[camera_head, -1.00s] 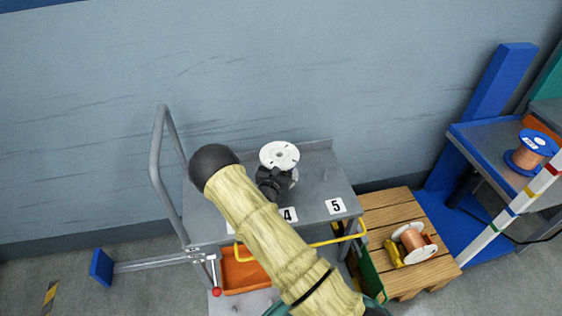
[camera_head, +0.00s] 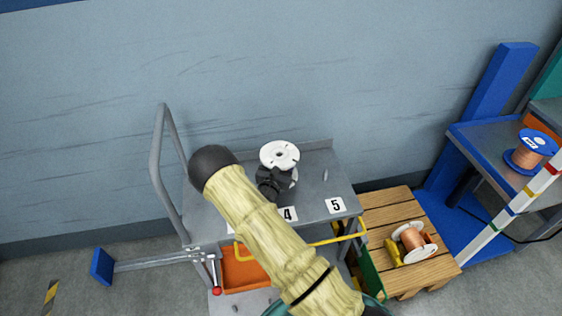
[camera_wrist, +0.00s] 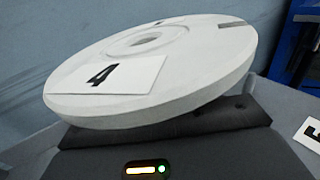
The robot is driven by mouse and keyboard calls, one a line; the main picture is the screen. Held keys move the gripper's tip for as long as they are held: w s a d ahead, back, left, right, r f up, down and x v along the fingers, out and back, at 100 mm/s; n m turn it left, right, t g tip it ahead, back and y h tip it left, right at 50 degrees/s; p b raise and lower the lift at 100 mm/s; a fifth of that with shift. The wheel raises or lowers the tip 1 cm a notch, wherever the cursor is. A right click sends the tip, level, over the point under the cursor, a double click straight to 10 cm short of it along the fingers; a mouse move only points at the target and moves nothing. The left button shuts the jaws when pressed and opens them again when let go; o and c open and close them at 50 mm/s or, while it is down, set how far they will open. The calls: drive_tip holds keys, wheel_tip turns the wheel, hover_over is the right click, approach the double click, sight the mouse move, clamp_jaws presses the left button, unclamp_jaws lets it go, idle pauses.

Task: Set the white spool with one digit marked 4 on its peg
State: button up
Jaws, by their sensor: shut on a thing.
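The white spool (camera_head: 279,154) is over the grey cart top, behind the plate marked 4 (camera_head: 288,214). In the wrist view the spool's top flange (camera_wrist: 150,65) fills the upper middle and bears a label with one digit, 4. My gripper (camera_head: 272,183) is shut on the spool from the near side, below the top flange. The flange looks tilted in the wrist view. The spool's lower part and any peg under it are hidden, so I cannot tell whether it is seated on one.
A plate marked 5 (camera_head: 335,205) and a short peg (camera_head: 325,174) are to the right on the cart top (camera_head: 312,190). A copper spool lies on the wooden pallet (camera_head: 384,203). A blue spool (camera_head: 531,150) stands on the right-hand shelf. The cart's handle (camera_head: 160,165) rises at left.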

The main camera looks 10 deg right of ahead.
drive_tip(key=shift+f+b, duration=0.3)
drive_tip(key=shift+f, duration=0.25)
drive_tip(key=shift+f, duration=0.35)
drive_tip(key=shift+s+f+b, duration=0.1)
drive_tip(key=shift+f+b, duration=1)
drive_tip(key=shift+f, duration=1.4)
idle(1.1)
drive_tip(key=o, duration=1.5)
drive_tip(key=shift+c, duration=0.2)
drive_tip(key=shift+f, duration=0.15)
drive_tip(key=shift+s, duration=0.1)
drive_tip(key=v, duration=1.1)
drive_tip(key=p+v, duration=0.1)
drive_tip(key=v, duration=0.5)
drive_tip(key=shift+a+r, duration=0.1)
drive_tip(key=shift+r, duration=0.15)
